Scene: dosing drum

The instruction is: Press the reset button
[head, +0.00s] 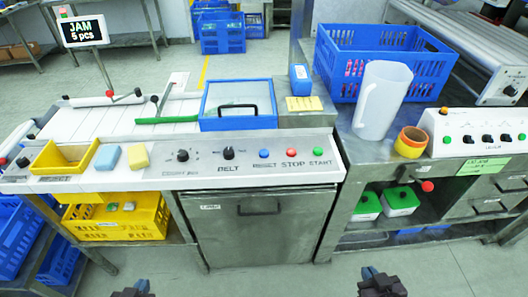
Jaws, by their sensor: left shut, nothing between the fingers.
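The blue reset button (264,153) sits on the sloped front of the control panel (215,172), above a label reading RESET. A red stop button (291,152) and a green start button (318,151) are to its right. My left gripper (138,288) is at the bottom edge, low and left of the panel, shut and empty. My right gripper (380,280) is at the bottom edge, right of the panel; its jaw opening is too unclear to tell. Both grippers are well apart from the buttons.
Two black knobs (228,153) are left of the reset button. A blue-framed lid (238,104) is behind the panel. A yellow bin (66,156) and sponges (138,156) are at left. A clear jug (382,100) and tape roll (410,142) are at right. The panel's front is clear.

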